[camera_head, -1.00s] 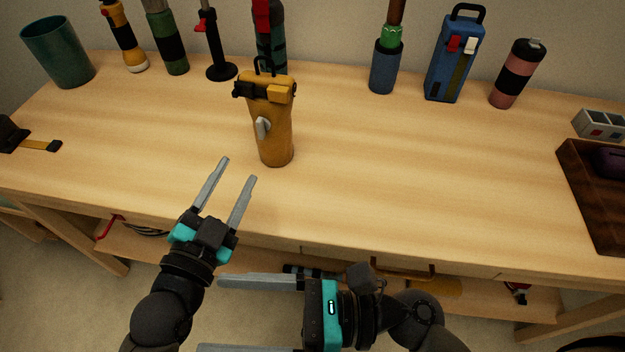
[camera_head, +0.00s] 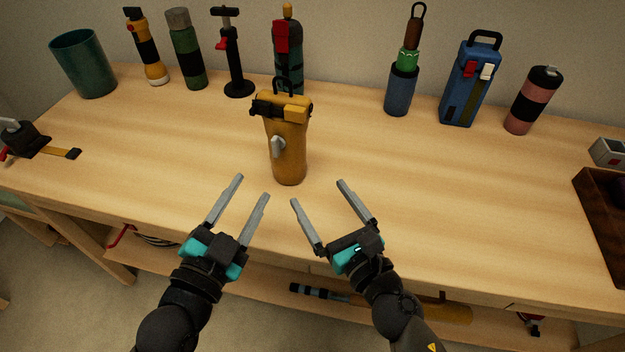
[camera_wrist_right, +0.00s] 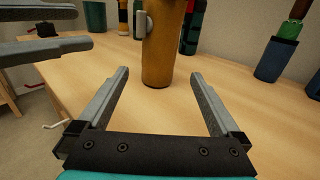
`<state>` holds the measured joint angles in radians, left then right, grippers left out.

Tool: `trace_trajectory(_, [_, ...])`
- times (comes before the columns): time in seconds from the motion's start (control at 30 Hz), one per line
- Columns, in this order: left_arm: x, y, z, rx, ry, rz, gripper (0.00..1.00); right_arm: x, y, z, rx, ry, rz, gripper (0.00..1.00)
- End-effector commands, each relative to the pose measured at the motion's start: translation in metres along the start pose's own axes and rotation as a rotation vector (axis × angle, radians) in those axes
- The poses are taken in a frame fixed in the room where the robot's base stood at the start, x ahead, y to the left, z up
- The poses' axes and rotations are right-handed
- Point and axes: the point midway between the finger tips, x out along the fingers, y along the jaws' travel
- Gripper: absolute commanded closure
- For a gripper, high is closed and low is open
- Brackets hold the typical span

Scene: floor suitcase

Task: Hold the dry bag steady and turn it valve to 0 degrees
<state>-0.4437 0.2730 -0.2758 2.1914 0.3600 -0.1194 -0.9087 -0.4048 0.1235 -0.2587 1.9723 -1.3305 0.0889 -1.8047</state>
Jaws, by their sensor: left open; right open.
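The yellow dry bag (camera_head: 288,150) stands upright on the wooden table, with a black and yellow buckled top. Its light grey valve (camera_head: 278,146) sits on the front side, tilted. My left gripper (camera_head: 254,186) is open and empty, short of the bag at its front left. My right gripper (camera_head: 318,192) is open and empty, short of the bag at its front right. In the right wrist view the dry bag (camera_wrist_right: 162,50) stands beyond the open right fingers (camera_wrist_right: 165,80), with the valve (camera_wrist_right: 141,24) near the top. Neither gripper touches the bag.
Along the back stand a green cup (camera_head: 84,65), a flashlight (camera_head: 147,50), a green bottle (camera_head: 187,50), a black stand (camera_head: 236,60), a blue case (camera_head: 470,85) and a pink-black bottle (camera_head: 533,100). A dark tray (camera_head: 604,225) is at right. The table (camera_head: 430,190) right of the bag is clear.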

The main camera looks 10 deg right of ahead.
Motion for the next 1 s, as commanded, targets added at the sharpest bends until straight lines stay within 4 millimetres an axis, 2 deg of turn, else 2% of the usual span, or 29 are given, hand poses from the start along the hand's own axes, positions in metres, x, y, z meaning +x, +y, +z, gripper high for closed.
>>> trace_trajectory(0.47, [0.000, 0.000, 0.000, 0.000, 0.000, 0.000, 0.50, 0.052, 0.000, 0.001, -0.002, -0.001, 0.003, 0.00])
trace_trajectory(1.0, [0.000, 0.000, 0.000, 0.000, 0.000, 0.000, 0.50, 0.132, 0.001, 0.001, 0.003, -0.001, 0.002, 0.00])
